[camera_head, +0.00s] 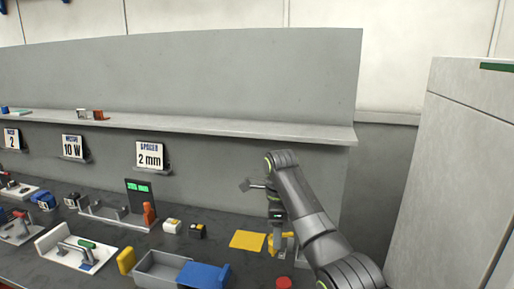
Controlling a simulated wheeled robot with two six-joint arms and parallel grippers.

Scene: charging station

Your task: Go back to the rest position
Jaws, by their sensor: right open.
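My right arm comes in from the lower right and bends down at the wrist. My right gripper (277,240) points down over the right part of the dark bench, beside a yellow part (288,241). It is open, with nothing visibly held; its fingertips are small and partly mixed with the yellow part, so I cannot tell whether they touch it. My left gripper is not in view.
A yellow plate (248,240) lies left of the gripper. A grey bin (158,268) with a blue part (204,275), a red button (284,283) and a green-screen device (139,190) are on the bench. A shelf (230,128) runs behind; a tall cabinet (455,170) stands right.

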